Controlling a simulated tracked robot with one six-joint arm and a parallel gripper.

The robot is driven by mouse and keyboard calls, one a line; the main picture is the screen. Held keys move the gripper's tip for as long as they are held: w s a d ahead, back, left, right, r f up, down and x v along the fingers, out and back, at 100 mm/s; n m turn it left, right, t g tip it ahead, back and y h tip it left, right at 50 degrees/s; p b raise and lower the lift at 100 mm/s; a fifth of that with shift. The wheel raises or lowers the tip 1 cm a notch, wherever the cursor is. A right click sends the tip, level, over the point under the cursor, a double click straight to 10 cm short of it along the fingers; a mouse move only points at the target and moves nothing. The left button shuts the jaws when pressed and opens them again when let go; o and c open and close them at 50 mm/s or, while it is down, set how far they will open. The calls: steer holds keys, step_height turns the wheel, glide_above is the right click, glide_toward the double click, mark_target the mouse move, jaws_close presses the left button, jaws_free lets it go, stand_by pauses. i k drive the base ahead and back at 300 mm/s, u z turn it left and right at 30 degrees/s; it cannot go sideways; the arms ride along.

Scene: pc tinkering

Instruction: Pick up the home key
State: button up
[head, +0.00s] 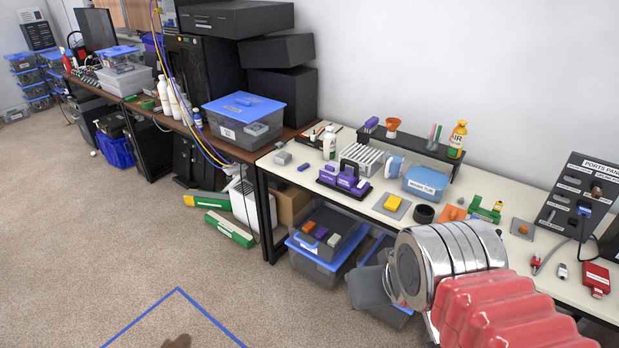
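I cannot make out a home key; small items on the white workbench (310,176) are too small to read. A small blue piece (304,167) and a small grey block (283,158) lie near the bench's left end. My arm, with silver rings and a red ribbed sleeve, fills the lower right and hides part of the bench front. My gripper's fingers do not show.
Clear bins (318,262) stand beneath. A brown bench with boxes runs to the left. The carpet (90,230) at left is open.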

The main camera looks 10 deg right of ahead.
mark_target(304, 165)
steer(key=u, duration=0.5)
steer(key=i, duration=0.7)
steer(key=u, duration=0.55)
steer(key=i, duration=1.5)
steer(key=z, duration=0.5)
steer(key=i, duration=0.85)
steer(key=z, duration=0.4)
